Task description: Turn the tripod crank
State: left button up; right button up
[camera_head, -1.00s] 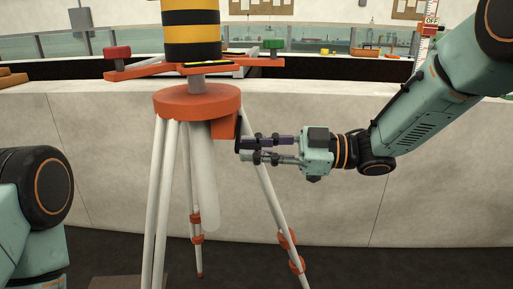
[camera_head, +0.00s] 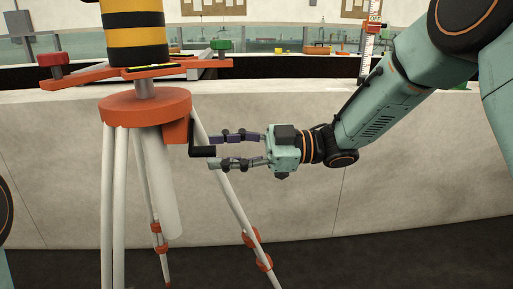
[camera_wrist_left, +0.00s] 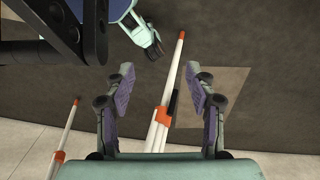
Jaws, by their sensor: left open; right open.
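The tripod has an orange head (camera_head: 145,106) and white legs with orange clamps. A black crank (camera_head: 203,151) sticks out from the orange block (camera_head: 176,131) on the head's right side, its handle pointing right. My right gripper (camera_head: 217,151) is open just right of the crank, fingers spread above and below the handle's level. The handle's end is at or barely between the fingertips; contact cannot be told. In the left wrist view my left gripper (camera_wrist_left: 159,75) is open and empty, with a tripod leg (camera_wrist_left: 171,85) showing beyond its fingers.
A striped yellow and black cylinder (camera_head: 135,32) stands above the tripod head, over orange arms with red (camera_head: 52,61) and green (camera_head: 221,45) knobs. A pale curved wall (camera_head: 300,180) runs behind. The dark floor (camera_head: 400,268) is clear at the right.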

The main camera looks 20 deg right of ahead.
jog(key=s+d, duration=0.2)
jog(key=d, duration=0.7)
jog(key=shift+d, duration=0.2)
jog(key=shift+c, duration=0.4)
